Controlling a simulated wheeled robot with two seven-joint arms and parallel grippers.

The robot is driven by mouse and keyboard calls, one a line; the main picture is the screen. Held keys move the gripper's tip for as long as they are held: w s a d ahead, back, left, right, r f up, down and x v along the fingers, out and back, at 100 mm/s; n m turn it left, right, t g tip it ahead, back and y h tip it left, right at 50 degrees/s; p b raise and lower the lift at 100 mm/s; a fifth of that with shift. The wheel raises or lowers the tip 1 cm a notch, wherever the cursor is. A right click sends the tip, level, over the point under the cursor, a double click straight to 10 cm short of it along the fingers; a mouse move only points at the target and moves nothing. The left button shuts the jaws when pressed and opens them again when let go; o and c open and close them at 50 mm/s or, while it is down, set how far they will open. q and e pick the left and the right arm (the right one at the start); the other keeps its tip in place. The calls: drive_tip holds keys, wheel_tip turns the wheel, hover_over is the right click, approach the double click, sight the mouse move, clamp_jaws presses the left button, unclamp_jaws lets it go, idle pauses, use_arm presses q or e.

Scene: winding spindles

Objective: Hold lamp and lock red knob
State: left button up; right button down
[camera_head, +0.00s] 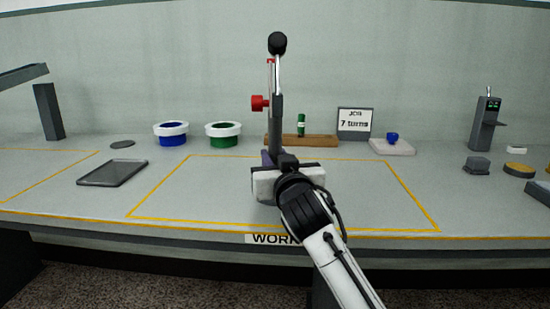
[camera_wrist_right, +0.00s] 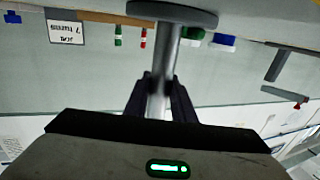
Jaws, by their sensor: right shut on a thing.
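The lamp stands upright in the middle of the head view, with a dark grey post (camera_head: 277,122), a thin silver rod (camera_head: 278,80) and a black head (camera_head: 277,43) on top. The red knob (camera_head: 258,103) sticks out to the left of the post, with nothing touching it. My right gripper (camera_head: 270,158) is shut on the lamp's post low down. In the upside-down right wrist view, the fingers (camera_wrist_right: 160,88) close around the silver-grey post (camera_wrist_right: 163,60), and a round dark disc (camera_wrist_right: 172,12) shows at its end. My left gripper is not in view.
Blue (camera_head: 172,134) and green (camera_head: 222,135) bowls stand at the back left, near a dark tablet (camera_head: 113,173). Behind the lamp are a wooden rack (camera_head: 318,140) with a green spindle (camera_head: 301,124) and the sign (camera_head: 355,122). The yellow-outlined area is mostly clear.

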drive_tip(key=shift+f, duration=0.3)
drive_tip(key=c, duration=1.4)
unclamp_jaws()
drive_tip(key=shift+f, duration=0.15)
drive_tip(key=shift+s, duration=0.1)
drive_tip(key=shift+v, duration=3.9)
